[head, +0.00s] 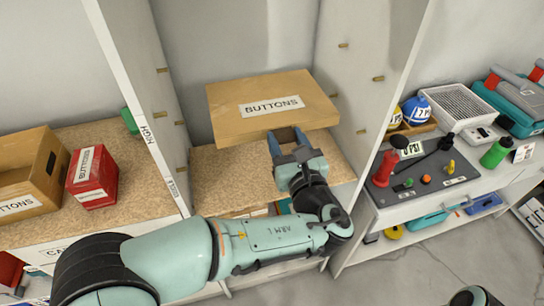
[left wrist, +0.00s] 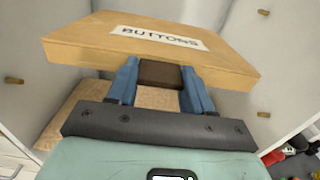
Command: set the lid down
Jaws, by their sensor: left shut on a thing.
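The lid (head: 230,117) is a flat tan wooden slab with a white "BUTTONS" label, held inside the middle bay of the shelving. It also shows in the left wrist view (left wrist: 90,45). My left gripper (head: 287,135) is shut on the dark brown handle (left wrist: 160,74) at the lid's near edge, with blue fingers on both sides of it. The lid is above the speckled shelf board (head: 215,185), apart from it as far as I can see. My right gripper is not in view; only a dark piece of my body shows at the bottom right.
White upright panels (head: 370,100) with wooden pegs stand on both sides of the bay. An open wooden box (head: 50,165) labelled "BUTTONS" and a red box (head: 92,178) stand on the left shelf. A control panel (head: 425,180) and a white basket (head: 455,105) are at right.

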